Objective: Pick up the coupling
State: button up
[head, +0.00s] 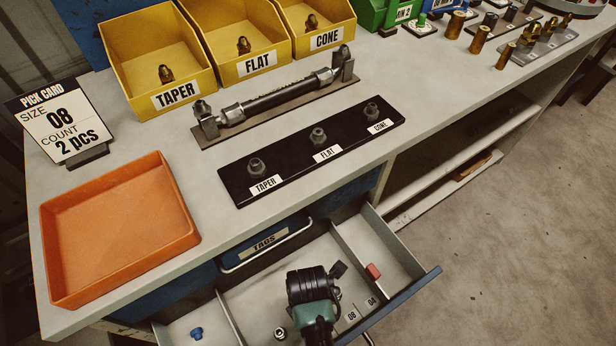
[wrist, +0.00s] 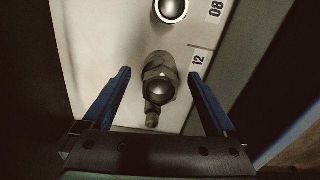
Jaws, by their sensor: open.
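In the wrist view a dark metal coupling (wrist: 158,88) with a hex collar and a rounded dark end lies on the pale drawer floor, beside the label 12. My gripper (wrist: 160,76) is open, with one blue finger on each side of this coupling and a visible gap on both sides. A second round part with a bright rim (wrist: 171,9) sits by the label 08, at the top edge. In the head view my gripper is over the open drawer, and its fingertips are hidden behind my wrist. A small metal fitting (head: 280,333) shows to its left.
The open drawer (head: 405,284) has dividers, a red piece (head: 373,271) at right and a blue piece (head: 196,333) at left. On the bench above are an orange tray (head: 178,205), a black labelled board (head: 340,165), yellow bins (head: 190,85) and a pick card (head: 65,120).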

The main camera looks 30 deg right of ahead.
notch_tip(320, 180, down, 3)
jog(key=shift+r+b, duration=0.15)
jog(key=shift+b, duration=0.15)
grip_shut()
